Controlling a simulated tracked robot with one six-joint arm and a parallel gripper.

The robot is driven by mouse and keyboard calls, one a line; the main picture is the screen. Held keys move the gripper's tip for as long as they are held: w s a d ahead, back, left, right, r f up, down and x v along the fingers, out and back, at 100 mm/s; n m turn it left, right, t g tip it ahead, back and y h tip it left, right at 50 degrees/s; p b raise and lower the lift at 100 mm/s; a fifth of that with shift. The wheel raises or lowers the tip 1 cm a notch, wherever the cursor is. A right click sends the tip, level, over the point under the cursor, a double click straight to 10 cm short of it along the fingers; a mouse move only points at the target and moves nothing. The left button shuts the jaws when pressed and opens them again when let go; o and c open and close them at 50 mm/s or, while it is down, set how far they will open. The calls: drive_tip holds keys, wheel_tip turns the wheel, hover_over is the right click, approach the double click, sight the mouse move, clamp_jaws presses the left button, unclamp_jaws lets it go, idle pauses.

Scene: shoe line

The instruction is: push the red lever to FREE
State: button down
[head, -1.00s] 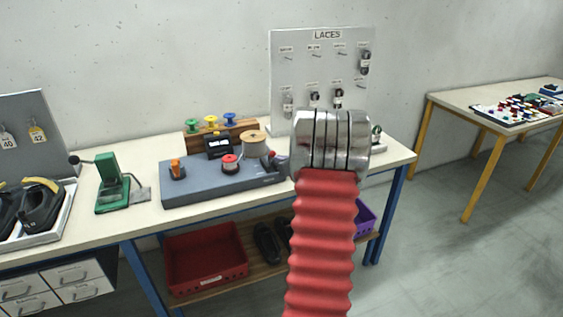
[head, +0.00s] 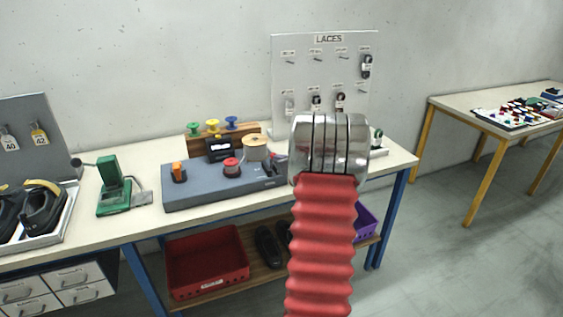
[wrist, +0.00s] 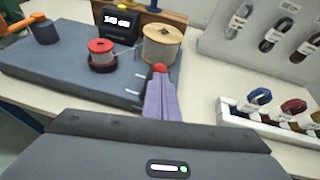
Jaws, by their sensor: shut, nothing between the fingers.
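The red lever shows only as a round red knob (wrist: 159,68) in the wrist view, at the right end of the blue-grey bench unit (wrist: 70,72). My gripper (wrist: 160,82) is shut and empty, its purple-grey fingers pointing at the knob. The fingertips are right at the knob's near side and overlap it in the picture; I cannot tell if they touch. The fingers hide the lever's shaft. Short white marks show on the unit left of the fingers; no FREE label is readable. In the head view my arm covers the unit's right end (head: 215,190).
On the unit stand a red spool (wrist: 101,52), a tan thread spool (wrist: 161,45), a black display (wrist: 117,20) and an orange-handled part (wrist: 42,28). A white tray of coloured laces (wrist: 262,122) lies to the right. A laces board (head: 325,70) stands behind.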

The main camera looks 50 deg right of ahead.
drive_tip(key=w+d+r, duration=0.2)
drive_tip(key=w+d, duration=0.3)
drive_tip(key=w, duration=0.4)
drive_tip(key=shift+d+r, duration=0.2)
drive_tip(key=shift+r, duration=0.1)
drive_tip(key=shift+w, duration=0.1)
drive_tip(key=shift+r, duration=0.15)
idle(0.5)
drive_tip(key=s+r, duration=0.4)
drive_tip(key=r, duration=0.8)
drive_tip(key=shift+s+a, duration=0.25)
drive_tip(key=shift+a, duration=0.15)
